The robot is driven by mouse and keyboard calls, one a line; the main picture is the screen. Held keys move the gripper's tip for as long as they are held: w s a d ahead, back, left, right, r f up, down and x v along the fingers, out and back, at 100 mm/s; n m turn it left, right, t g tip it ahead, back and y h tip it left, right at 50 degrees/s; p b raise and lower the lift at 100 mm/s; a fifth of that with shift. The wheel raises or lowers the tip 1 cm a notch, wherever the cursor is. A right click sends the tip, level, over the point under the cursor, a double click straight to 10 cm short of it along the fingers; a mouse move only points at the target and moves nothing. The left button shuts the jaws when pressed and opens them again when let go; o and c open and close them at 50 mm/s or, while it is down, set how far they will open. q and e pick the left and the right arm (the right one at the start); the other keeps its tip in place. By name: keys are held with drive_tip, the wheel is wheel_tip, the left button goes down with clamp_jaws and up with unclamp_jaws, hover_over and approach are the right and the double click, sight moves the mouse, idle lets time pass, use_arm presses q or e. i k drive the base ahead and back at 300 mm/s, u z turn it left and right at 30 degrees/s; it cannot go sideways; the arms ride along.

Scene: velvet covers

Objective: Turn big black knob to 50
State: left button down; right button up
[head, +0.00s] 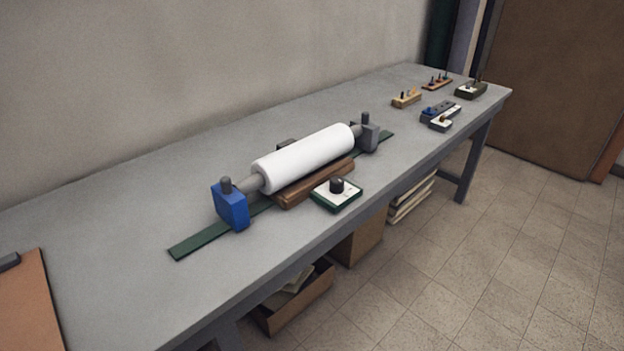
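A big black knob (337,185) stands on a small white-faced box with a green base (335,202). The box sits near the front edge of the grey table, in front of a white roller. Some small marks show on the white face, but they are too small to read, so I cannot tell the knob's setting. Neither of my grippers shows in the head view.
Behind the knob box, a white roller (305,157) lies between a blue block (230,205) and a grey block (369,135), with a brown wooden block (314,184) beside it. Several small boards stand at the far right.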

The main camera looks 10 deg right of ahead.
sight(337, 182)
drive_tip(key=z, duration=1.45)
drive_tip(key=i, duration=0.75)
drive_tip(key=u, duration=2.55)
